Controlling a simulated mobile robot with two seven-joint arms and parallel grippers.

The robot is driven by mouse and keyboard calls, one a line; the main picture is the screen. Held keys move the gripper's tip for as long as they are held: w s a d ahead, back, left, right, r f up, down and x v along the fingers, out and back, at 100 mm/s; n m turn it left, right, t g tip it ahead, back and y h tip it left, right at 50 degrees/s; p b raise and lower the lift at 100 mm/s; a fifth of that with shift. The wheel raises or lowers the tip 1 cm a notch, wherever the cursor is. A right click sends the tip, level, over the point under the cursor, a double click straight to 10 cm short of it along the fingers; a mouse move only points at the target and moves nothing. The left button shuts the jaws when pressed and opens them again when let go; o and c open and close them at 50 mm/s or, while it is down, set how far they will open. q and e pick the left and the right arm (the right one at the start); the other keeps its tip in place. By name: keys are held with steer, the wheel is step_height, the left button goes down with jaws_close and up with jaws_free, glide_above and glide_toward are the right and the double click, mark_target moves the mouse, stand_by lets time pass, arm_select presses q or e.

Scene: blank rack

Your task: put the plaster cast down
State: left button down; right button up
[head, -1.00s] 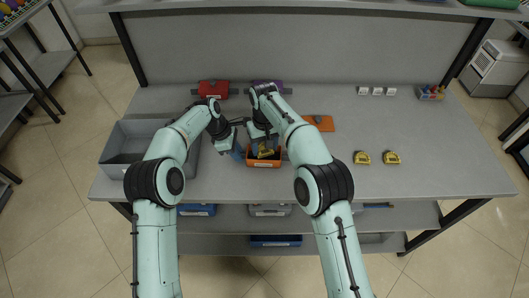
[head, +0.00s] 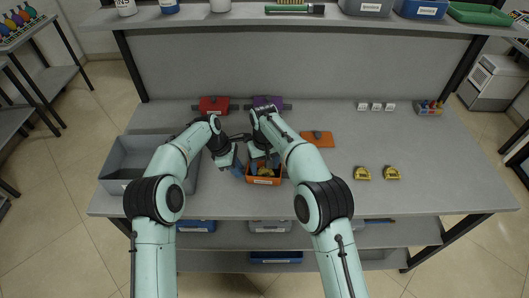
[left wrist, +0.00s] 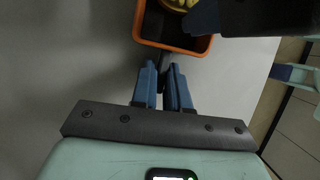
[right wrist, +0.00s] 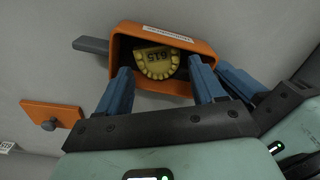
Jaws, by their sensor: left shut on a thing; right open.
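No plain white plaster cast stands out. A yellow rounded piece with dark digits (right wrist: 158,62) lies in an open orange box (right wrist: 122,48); it also shows in the head view (head: 265,171). My right gripper (right wrist: 160,78) is open, its blue fingers apart at the box's opening, on either side of the yellow piece; contact is unclear. My left gripper (left wrist: 163,70) is shut on the dark handle (left wrist: 165,60) on the side of the orange box (left wrist: 150,28). In the head view the left gripper (head: 238,172) is left of the box. Its fingertips are partly hidden.
An orange lid with a knob (head: 317,139) lies right of the box. Red (head: 213,104) and purple (head: 268,101) boxes stand behind. A grey bin (head: 118,176) is at left. Two similar yellow pieces (head: 362,173) lie at right, with free table around them.

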mark_target(265, 172)
step_height(265, 172, up, 10)
stand_by(0.4)
arm_select(q)
steer(key=c, duration=1.1)
jaws_free()
steer(key=shift+o, duration=0.2)
steer(key=shift+a+r, duration=0.1)
steer(key=shift+r, duration=0.05)
